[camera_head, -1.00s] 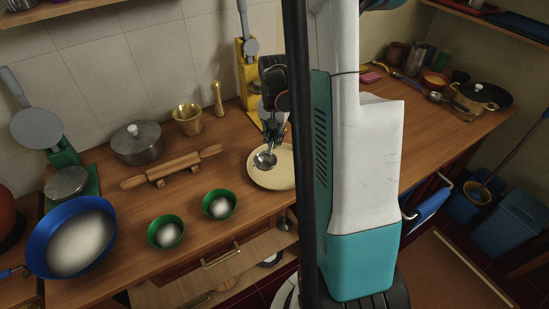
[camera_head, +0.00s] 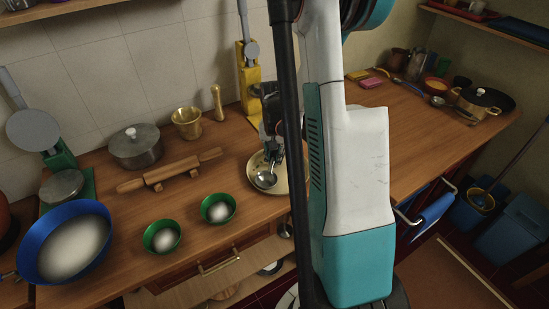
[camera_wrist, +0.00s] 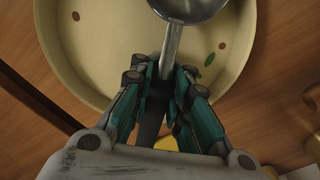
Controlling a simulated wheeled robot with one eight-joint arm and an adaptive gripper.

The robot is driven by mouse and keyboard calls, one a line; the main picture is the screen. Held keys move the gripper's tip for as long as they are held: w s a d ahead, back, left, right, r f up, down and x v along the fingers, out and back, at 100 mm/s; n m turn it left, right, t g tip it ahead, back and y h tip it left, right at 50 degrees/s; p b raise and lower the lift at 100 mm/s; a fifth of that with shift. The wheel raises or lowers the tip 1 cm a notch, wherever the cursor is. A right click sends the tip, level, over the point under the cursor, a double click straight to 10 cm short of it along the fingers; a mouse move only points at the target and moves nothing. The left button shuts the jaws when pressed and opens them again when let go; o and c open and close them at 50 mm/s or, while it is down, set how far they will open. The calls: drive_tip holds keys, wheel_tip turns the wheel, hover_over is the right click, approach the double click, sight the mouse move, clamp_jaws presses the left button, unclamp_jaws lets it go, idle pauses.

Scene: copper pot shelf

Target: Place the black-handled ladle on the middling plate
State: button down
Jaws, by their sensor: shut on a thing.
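My gripper (camera_head: 274,148) is shut on the ladle, over the cream plate (camera_head: 254,180). The ladle's metal bowl (camera_head: 265,180) is over the plate, and I cannot tell whether it touches it. In the wrist view, my gripper (camera_wrist: 163,82) has its fingers on either side of the ladle's dark handle (camera_wrist: 154,112). The metal neck and bowl (camera_wrist: 188,8) point to the top of that view, where the bowl is cut off. The plate (camera_wrist: 68,50) is round, with a raised rim and small brown and green marks. My arm hides its right part in the head view.
Two green bowls (camera_head: 162,237) and a blue pan (camera_head: 36,232) stand to the left. A rolling pin (camera_head: 168,171), a lidded pot (camera_head: 135,146) and a brass mortar (camera_head: 187,122) are behind. A yellow stand (camera_head: 248,82) rises behind the plate. An open drawer (camera_head: 215,268) is below.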

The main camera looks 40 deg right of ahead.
sight(274, 154)
drive_tip(key=c, duration=1.5)
unclamp_jaws()
drive_tip(key=shift+c, duration=0.2)
wheel_tip(274, 154, up, 12)
drive_tip(key=p, duration=0.4)
drive_tip(key=shift+p, duration=0.35)
drive_tip(key=shift+r, duration=0.1)
